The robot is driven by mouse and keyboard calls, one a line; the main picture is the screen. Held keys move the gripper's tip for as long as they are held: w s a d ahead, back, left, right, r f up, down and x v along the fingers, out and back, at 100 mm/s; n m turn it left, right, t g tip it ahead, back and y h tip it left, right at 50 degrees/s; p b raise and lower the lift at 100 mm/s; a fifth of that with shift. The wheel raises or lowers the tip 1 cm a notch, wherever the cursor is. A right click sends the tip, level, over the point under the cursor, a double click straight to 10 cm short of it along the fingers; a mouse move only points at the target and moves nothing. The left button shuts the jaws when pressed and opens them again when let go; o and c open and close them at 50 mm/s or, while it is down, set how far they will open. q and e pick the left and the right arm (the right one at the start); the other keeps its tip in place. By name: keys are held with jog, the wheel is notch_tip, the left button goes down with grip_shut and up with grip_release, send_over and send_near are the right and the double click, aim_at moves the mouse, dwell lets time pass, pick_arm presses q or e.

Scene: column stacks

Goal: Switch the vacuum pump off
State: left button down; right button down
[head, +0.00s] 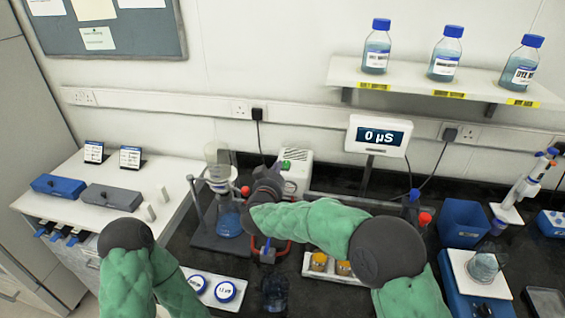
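The vacuum pump looks to be the white box (297,178) with a vented side and a small green-lit switch (286,166) on its top left, at the back of the dark bench. My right gripper (272,172) is at the pump's left front, close to the switch. My forearm and wrist hide its fingers in part, so I cannot tell whether they are open or touching the pump. My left arm (135,270) is at the lower left, and its gripper is not in view.
A filter flask (228,215) on a stand is left of my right gripper. A meter display (379,136) reading "0 µS" stands right of the pump. A white tray with amber jars (319,262) lies under my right arm. Bottles (376,46) stand on the shelf.

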jog(key=b, duration=0.2)
send_over(284, 167)
jog(key=shift+s+f, duration=0.45)
jog(key=shift+f, duration=0.2)
jog(key=shift+w+f+b, duration=0.2)
jog(key=shift+f+b, duration=0.1)
jog(key=shift+f, duration=0.25)
jog(key=shift+w+f+b, duration=0.2)
jog(key=shift+f+b, duration=0.05)
jog(key=shift+f, duration=0.3)
jog(key=shift+w+f+b, duration=0.1)
jog(key=shift+f+b, duration=0.2)
jog(key=shift+f, duration=0.5)
